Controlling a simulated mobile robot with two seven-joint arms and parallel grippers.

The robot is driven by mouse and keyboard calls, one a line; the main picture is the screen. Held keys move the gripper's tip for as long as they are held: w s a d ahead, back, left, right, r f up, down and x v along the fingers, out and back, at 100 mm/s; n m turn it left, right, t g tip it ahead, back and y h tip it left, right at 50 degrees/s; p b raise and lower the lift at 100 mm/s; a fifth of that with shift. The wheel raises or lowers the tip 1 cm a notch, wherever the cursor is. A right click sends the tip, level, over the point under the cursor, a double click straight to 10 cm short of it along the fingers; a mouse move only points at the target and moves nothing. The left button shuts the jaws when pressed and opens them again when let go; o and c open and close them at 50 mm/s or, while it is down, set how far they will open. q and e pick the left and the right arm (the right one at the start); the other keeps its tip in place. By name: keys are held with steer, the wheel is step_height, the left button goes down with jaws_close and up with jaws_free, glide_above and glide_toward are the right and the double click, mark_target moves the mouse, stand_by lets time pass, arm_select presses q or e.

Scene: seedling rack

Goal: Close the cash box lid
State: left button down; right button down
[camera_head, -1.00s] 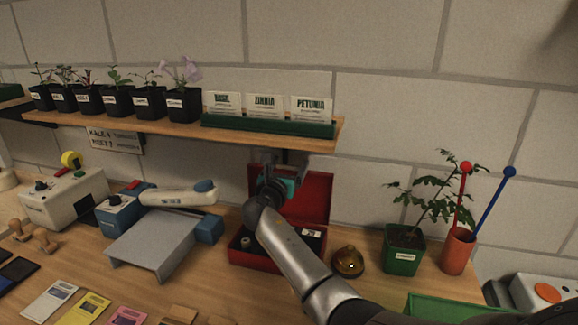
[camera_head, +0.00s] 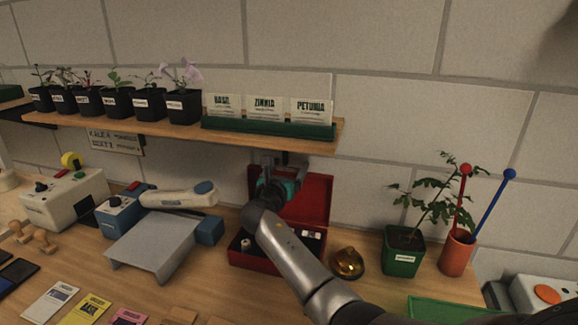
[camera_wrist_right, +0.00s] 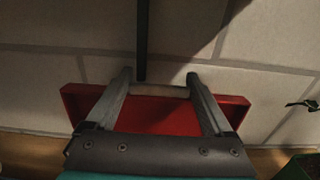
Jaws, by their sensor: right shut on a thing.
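The red cash box (camera_head: 262,262) stands on the bench with its lid (camera_head: 317,197) raised upright at the back, near the wall. In the right wrist view the lid (camera_wrist_right: 160,117) spreads behind my fingers. My right gripper (camera_head: 268,162) is at the lid's upper edge. Its fingers are shut on a pale bar (camera_wrist_right: 163,91) at that edge, which looks like the lid's grip. My right forearm hides part of the box and its inside. A few small items show in the box. My left gripper is not in view.
A wooden shelf (camera_head: 170,128) with seedling pots and seed packets hangs above the lid. A brass bell (camera_head: 347,264) and a green plant pot (camera_head: 402,255) stand right of the box. A grey stand (camera_head: 150,245) and blue device (camera_head: 122,215) are on its left.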

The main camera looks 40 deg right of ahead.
steer(key=shift+s+a+p, duration=0.2)
steer(key=shift+a+p, duration=0.1)
steer(key=p+v, duration=0.2)
steer(key=shift+s+a, duration=0.2)
steer(key=shift+a, duration=0.05)
steer(key=s+a+f+h, duration=0.1)
steer(key=s+a+f, duration=0.1)
steer(key=s+a, duration=0.2)
steer(key=shift+a+f+t+p, duration=0.3)
steer(key=shift+a+f+p, duration=0.1)
steer(key=shift+a, duration=0.1)
jaws_free()
steer(key=shift+s, duration=0.1)
steer(key=shift+r, duration=0.1)
